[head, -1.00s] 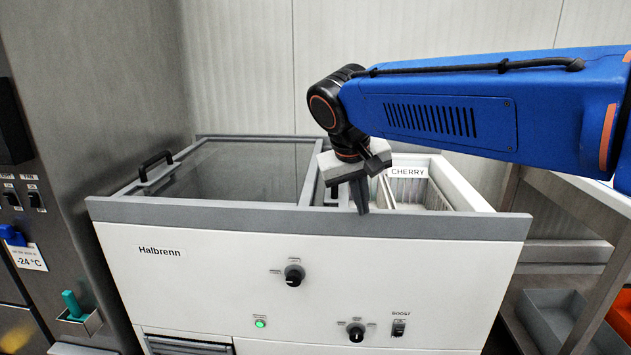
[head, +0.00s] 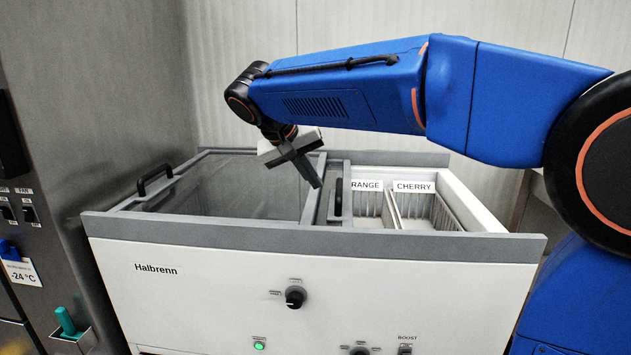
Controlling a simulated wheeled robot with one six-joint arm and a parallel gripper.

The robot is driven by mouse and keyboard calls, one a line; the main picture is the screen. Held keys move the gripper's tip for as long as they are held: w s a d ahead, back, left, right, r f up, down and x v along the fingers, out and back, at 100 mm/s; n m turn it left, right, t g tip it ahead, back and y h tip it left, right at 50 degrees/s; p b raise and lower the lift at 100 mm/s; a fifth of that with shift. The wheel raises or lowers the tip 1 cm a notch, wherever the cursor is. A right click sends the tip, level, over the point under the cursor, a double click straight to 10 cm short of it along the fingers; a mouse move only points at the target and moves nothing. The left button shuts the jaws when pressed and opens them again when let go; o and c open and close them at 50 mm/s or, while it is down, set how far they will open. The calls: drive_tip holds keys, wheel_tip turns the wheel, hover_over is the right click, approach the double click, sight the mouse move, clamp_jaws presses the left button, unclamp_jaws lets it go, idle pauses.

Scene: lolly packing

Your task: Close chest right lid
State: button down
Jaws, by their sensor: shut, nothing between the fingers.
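The white chest (head: 215,278), marked Halbrenn, has a grey rim and two sliding glass lids. The left lid (head: 245,195) covers the left half. The right lid (head: 325,205) is slid left, mostly over or under the left one. Its black handle (head: 338,197) stands upright near the middle of the chest. The right half is open and shows baskets labelled ORANGE (partly hidden) and CHERRY (head: 412,187). My gripper (head: 316,183) is shut and empty. It points down above the middle of the chest, just left of the handle in the picture. I cannot tell whether it touches the lid.
The left lid has its own black handle (head: 155,180) at the far left. A steel cabinet (head: 95,110) stands close on the left, and a pale panelled wall is behind. My blue arm reaches across from the right above the open half.

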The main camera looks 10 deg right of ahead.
hover_over(325, 221)
wheel_tip(325, 221, down, 6)
drive_tip(key=shift+f, duration=0.2)
drive_tip(key=shift+d, duration=0.2)
drive_tip(key=s+d, duration=0.4)
drive_tip(key=d, duration=0.8)
drive_tip(key=s+d, duration=0.4)
drive_tip(key=d, duration=0.8)
drive_tip(key=s+d, duration=0.4)
drive_tip(key=d, duration=0.8)
drive_tip(key=shift+d, duration=0.25)
drive_tip(key=shift+r, duration=0.1)
